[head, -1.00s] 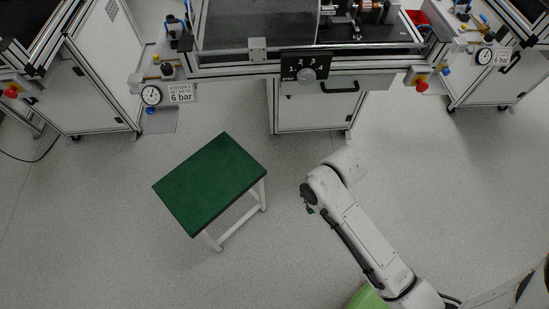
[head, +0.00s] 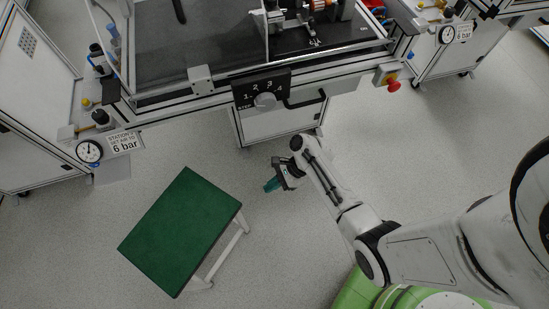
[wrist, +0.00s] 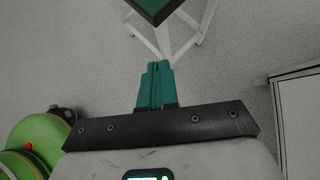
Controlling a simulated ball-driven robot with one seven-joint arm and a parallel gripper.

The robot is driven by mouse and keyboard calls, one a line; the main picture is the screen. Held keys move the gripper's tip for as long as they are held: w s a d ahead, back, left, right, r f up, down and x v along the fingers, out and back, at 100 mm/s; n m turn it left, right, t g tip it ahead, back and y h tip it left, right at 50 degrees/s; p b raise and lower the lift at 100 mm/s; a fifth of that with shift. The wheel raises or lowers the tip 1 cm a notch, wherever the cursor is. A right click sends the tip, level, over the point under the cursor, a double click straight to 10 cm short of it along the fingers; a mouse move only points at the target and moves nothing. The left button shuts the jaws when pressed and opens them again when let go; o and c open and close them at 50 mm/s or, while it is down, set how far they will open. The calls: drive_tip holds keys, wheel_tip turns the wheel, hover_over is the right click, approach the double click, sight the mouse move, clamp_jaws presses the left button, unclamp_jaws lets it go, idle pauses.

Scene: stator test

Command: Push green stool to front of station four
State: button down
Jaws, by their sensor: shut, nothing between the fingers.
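The green stool (head: 182,232) stands upright on the floor at the lower left of the head view, with a flat green top and white legs. Its top edge and white legs also show at the top of the wrist view (wrist: 157,8). My gripper (head: 270,185) is to the right of the stool, apart from it, with teal fingers pointing towards it. In the wrist view the fingers (wrist: 154,84) are together and empty, below the stool's legs. A workstation (head: 278,116) stands behind the stool; I cannot tell its station number from its small sign.
A gauge (head: 88,151) and a 6 bar sign (head: 125,144) hang at the left of the workstation. A knob (head: 265,101) and a red button (head: 393,85) are on its front. Another cabinet (head: 35,110) stands at left. Floor between stool and workstation is clear.

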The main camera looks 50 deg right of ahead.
drive_tip(key=w+a+f, duration=0.4)
drive_tip(key=a, duration=0.2)
drive_tip(key=shift+a+b, duration=0.4)
